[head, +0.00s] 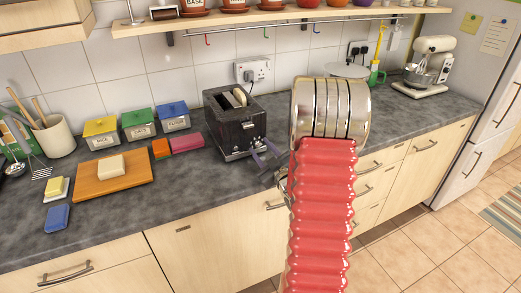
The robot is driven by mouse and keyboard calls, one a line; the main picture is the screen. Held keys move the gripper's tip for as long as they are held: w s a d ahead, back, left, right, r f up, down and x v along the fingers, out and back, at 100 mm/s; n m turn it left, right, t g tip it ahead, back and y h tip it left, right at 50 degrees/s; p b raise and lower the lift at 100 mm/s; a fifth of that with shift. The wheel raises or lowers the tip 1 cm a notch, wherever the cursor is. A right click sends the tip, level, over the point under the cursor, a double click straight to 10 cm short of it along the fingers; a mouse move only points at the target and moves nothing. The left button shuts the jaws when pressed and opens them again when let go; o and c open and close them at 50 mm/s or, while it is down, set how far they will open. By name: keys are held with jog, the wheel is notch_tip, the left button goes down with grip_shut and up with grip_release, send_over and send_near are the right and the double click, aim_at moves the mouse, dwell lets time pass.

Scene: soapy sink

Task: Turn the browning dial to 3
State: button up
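A black toaster (228,130) stands on the grey counter against the tiled wall, with bread (240,96) showing in its top slot. Its browning dial and the dial's marks are too small to make out. My gripper (260,151) is at the toaster's right front side, low over the counter. Its two grey-purple fingers are spread apart with nothing seen between them. I cannot tell whether a finger touches the toaster. My arm's silver and red parts hide the gripper's base and the counter to the right.
A wall socket (253,70) is behind the toaster. Red and orange blocks, lidded tins (139,124) and a wooden board (112,177) with a pale block lie to the left. A stand mixer (430,65) is at the far right. The counter's front edge runs below the gripper.

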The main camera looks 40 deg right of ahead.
jog(key=shift+w, duration=0.2)
jog(key=shift+c, duration=0.7)
grip_shut()
